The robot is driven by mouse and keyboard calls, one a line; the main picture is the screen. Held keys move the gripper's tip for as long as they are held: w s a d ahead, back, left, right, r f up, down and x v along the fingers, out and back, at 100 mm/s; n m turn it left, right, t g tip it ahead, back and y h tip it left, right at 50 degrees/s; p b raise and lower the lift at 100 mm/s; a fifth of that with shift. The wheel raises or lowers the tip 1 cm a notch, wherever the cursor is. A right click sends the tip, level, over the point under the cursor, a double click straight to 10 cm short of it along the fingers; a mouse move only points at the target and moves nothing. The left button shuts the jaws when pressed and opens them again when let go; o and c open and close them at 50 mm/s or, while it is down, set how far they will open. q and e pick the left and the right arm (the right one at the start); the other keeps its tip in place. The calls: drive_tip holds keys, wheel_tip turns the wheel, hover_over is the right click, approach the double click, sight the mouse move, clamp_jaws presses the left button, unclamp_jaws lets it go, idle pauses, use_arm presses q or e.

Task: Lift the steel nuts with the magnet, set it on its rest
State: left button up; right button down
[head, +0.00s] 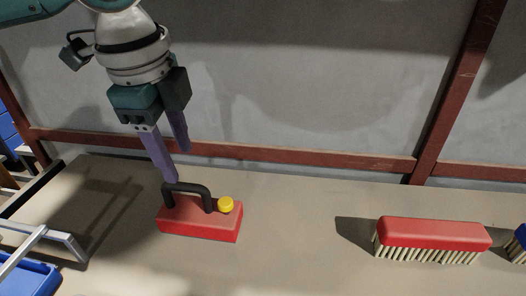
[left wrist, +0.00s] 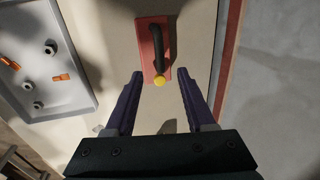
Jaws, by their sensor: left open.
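The magnet (head: 200,220) is a red block with a black arched handle and a yellow knob, lying on the table. It also shows in the left wrist view (left wrist: 146,50), its handle between the lines of my fingers but ahead of the tips. My left gripper (head: 173,165) is open and empty, just above the handle's left end in the head view. In the left wrist view its purple fingers (left wrist: 160,74) are spread apart. Steel nuts (left wrist: 50,47) lie in a grey tray (left wrist: 72,60) with orange pieces. I cannot make out the magnet's rest. My right gripper is not in view.
A red brush (head: 432,234) with pale bristles lies on the table at the right, with a blue item (head: 520,240) at the edge. A blue container (head: 35,278) with a metal handle stands at the lower left. The table between magnet and brush is clear.

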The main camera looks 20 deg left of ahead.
sight(189, 184)
use_arm(q)
drive_tip(key=f, duration=0.4)
drive_tip(key=w+f+b, duration=0.1)
drive_tip(key=f, duration=0.1)
drive_tip(key=shift+a+f, duration=0.15)
drive_tip(key=shift+c, duration=0.2)
clamp_jaws()
drive_tip(key=shift+w, duration=0.1)
idle(1.0)
